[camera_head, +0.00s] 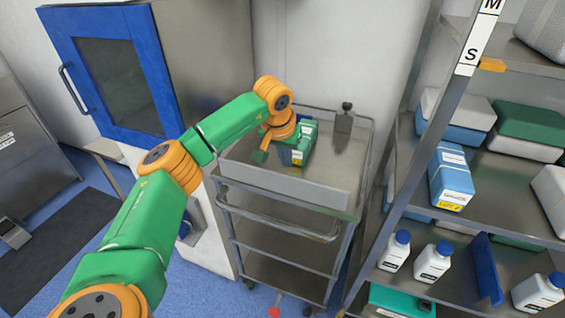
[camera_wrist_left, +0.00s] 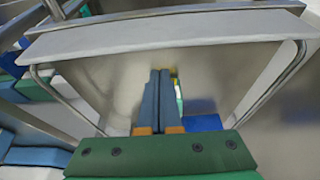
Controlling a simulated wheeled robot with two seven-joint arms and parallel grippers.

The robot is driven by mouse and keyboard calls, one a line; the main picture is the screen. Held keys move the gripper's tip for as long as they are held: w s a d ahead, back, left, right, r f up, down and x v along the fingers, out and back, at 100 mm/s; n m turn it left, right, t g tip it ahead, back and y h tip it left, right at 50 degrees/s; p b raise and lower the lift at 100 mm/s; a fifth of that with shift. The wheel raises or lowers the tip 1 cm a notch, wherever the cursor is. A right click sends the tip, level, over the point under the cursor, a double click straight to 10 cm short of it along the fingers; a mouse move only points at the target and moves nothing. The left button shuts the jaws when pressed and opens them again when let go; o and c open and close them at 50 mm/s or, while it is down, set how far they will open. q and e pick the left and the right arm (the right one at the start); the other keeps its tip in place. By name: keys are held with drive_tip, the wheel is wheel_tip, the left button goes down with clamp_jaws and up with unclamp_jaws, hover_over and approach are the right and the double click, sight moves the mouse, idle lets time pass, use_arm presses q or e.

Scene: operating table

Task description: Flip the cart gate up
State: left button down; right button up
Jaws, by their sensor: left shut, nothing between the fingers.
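The metal cart (camera_head: 335,222) stands in the middle of the head view, with a flat top and shelves below. A pale grey panel, which looks like its gate (camera_head: 300,188), runs along the near side of the top. I cannot tell how far it is tilted. My left gripper (camera_head: 261,156) is over the cart top, just beyond this panel, shut and empty. In the left wrist view its two blue fingers (camera_wrist_left: 160,100) are together over the grey metal surface, and a pale panel (camera_wrist_left: 165,36) crosses beyond them. My right gripper is not in view.
Green-and-white boxes (camera_head: 299,148) lie on the cart top next to my left gripper. A dark-grey upright object (camera_head: 343,128) stands at its far right. A loaded shelf rack (camera_head: 405,175) is close on the right. A blue-framed cabinet (camera_head: 150,60) stands at the left.

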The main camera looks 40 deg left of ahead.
use_arm(q)
drive_tip(key=shift+s+d+r, duration=0.1)
drive_tip(key=shift+s+d, duration=0.05)
drive_tip(key=shift+s, duration=0.55)
drive_tip(key=shift+s+d, duration=0.15)
drive_tip(key=shift+s, duration=0.5)
drive_tip(key=shift+w, duration=0.1)
